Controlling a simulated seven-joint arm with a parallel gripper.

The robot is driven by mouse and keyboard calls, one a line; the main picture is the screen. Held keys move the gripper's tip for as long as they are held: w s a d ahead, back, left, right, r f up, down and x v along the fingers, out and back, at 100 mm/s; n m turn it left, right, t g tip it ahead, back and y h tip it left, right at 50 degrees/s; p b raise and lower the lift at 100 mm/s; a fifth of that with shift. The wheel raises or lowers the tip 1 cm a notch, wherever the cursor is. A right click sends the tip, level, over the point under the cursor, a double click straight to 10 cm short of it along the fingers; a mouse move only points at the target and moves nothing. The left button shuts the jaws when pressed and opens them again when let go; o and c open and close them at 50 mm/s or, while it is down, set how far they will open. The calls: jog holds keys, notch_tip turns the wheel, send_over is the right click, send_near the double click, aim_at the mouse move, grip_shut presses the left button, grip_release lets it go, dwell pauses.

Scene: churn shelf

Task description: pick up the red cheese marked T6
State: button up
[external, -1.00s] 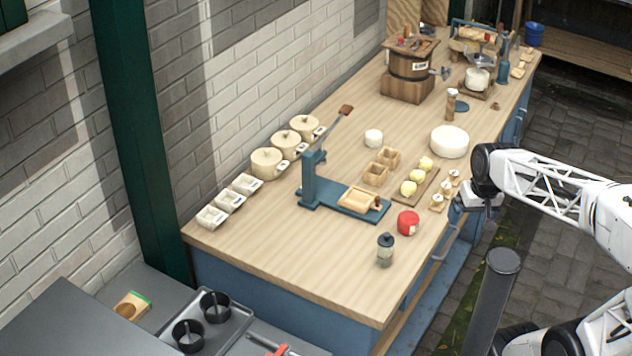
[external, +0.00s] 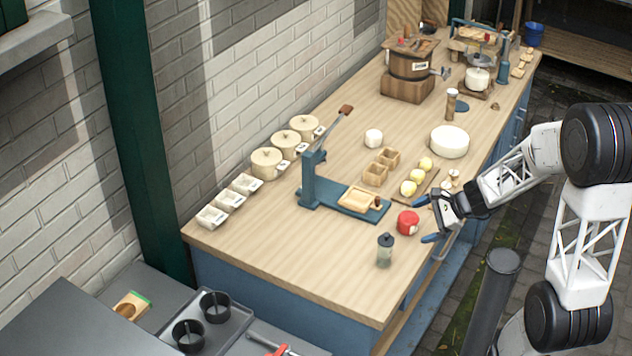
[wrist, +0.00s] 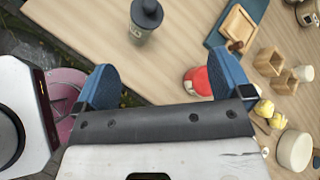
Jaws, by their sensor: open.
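The red cheese (external: 408,223) sits on the wooden counter near its front edge, with a pale mark on its side too small to read. In the wrist view the red cheese (wrist: 197,82) lies just left of the right blue finger, which partly hides it. My gripper (external: 426,219) is open and empty, with blue fingers, at the counter edge just right of the cheese. In the wrist view my gripper (wrist: 165,85) has its fingers wide apart, and the cheese is not centred between them.
A dark-lidded jar (external: 385,250) stands in front of the cheese. The blue press (external: 312,180) with a wooden tray (external: 358,200) is to its left. Yellow pieces (external: 409,188) lie on a board behind it. The counter's near end is clear.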

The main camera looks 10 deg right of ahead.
aim_at(408, 219)
jog(key=w+d+f+m+t, duration=0.1)
jog(key=w+f+m+t, duration=0.1)
jog(key=m, duration=0.1)
jog(key=w+d+f+m+t, duration=0.2)
jog(key=w+f+m, duration=0.1)
jog(key=m, duration=0.1)
jog(key=w+d+f+m+t+h, duration=0.1)
jog(key=w+d+f+m, duration=0.1)
jog(key=f+m, duration=0.1)
jog(key=shift+w+d+m+t, duration=0.15)
jog(key=shift+d+m+t, duration=0.1)
jog(key=shift+m+t, duration=0.2)
jog(key=shift+w+d+f+m+h, duration=0.2)
jog(key=shift+d+f+m+h, duration=0.15)
jog(key=shift+m, duration=0.2)
jog(key=shift+w, duration=0.1)
jog(key=shift+x, duration=1.2)
jog(key=shift+w+a, duration=0.1)
jog(key=shift+a, duration=0.05)
jog(key=shift+x, duration=2.5)
jog(key=shift+r, duration=0.1)
jog(key=shift+c, duration=0.5)
jog(key=c, duration=1)
